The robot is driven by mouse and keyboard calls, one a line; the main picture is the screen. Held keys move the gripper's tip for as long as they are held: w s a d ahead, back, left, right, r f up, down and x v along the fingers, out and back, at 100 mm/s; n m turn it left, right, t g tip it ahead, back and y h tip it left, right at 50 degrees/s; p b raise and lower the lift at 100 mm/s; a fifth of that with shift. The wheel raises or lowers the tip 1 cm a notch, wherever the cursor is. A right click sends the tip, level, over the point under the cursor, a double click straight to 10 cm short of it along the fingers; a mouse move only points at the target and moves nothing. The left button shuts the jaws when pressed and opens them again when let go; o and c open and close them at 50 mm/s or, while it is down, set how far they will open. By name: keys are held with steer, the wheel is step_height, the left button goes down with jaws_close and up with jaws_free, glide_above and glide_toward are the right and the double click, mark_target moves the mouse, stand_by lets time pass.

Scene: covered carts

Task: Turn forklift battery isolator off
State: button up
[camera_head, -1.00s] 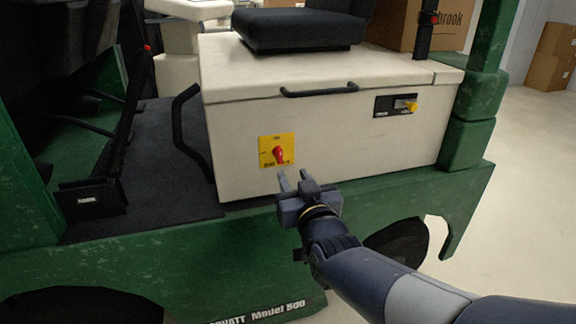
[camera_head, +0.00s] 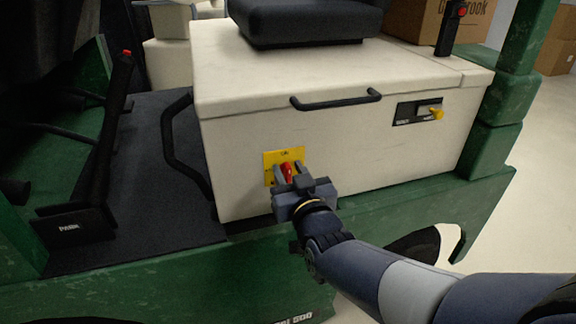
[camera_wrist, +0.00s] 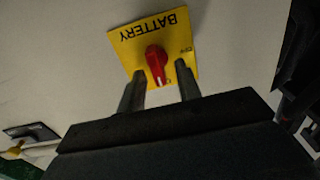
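The battery isolator is a red rotary knob (camera_head: 287,172) on a yellow plate (camera_head: 270,158) fixed to the front of the forklift's white battery box (camera_head: 235,150). In the wrist view the red knob (camera_wrist: 156,62) sits on the yellow plate (camera_wrist: 125,48), which reads "BATTERY" upside down. My gripper (camera_head: 289,177) is at the plate in the head view. In the wrist view my gripper (camera_wrist: 160,82) is open, its fingers apart with the knob's end between or just beyond their tips. I cannot tell whether they touch the knob. The lower plate is hidden by my gripper in the head view.
A black handle (camera_head: 337,101) sticks out above the plate. A black panel with a yellow knob (camera_head: 437,114) is at the right of the box. A curved black grab rail (camera_head: 172,150) stands at the left. The green chassis (camera_head: 140,270) runs below.

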steer(key=shift+c, duration=0.4)
jaws_close()
steer(key=shift+n, duration=0.3)
steer(key=n+b, duration=0.1)
steer(key=n, duration=0.1)
steer(key=shift+a+f+n, duration=0.1)
steer(key=shift+a+n, duration=0.05)
steer(key=shift+n, duration=0.15)
steer(key=n, duration=0.3)
steer(key=shift+s+a+n+b, duration=0.1)
steer(key=shift+a+n+b, duration=0.05)
steer(key=shift+n+b, duration=0.2)
steer(key=n, duration=0.7)
steer(key=f+n, duration=0.1)
steer(key=n, duration=0.3)
steer(key=shift+s+a, duration=0.1)
steer(key=shift+a, duration=0.15)
steer(key=shift+p, duration=0.3)
